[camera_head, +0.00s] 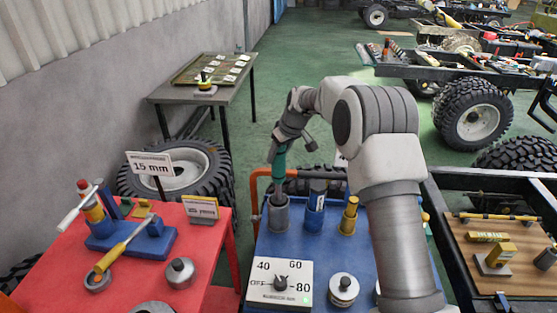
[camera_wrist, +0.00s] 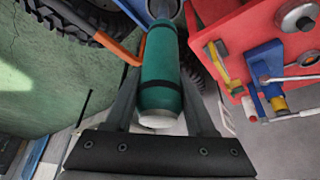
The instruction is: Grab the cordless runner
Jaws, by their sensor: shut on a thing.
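The cordless runner (camera_wrist: 160,72) is a teal cylinder with dark bands and a pale end, standing roughly upright. My gripper (camera_wrist: 161,88) is shut on it, with one dark finger on each side. In the head view my gripper (camera_head: 280,146) is above the blue cart, and the runner (camera_head: 279,168) hangs below it. The runner's lower end is at a grey cup (camera_head: 278,215) on the cart; I cannot tell how deep it sits in the cup. The cup also shows at the top of the wrist view (camera_wrist: 164,8).
The blue cart (camera_head: 245,238) also carries a blue holder (camera_head: 316,196), a brass piece (camera_head: 349,215) and a dial box (camera_head: 279,284). An orange handle (camera_head: 254,190) rises beside the cup. A red table (camera_head: 60,265) with tools and a 15 mm sign (camera_head: 150,163) stands left.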

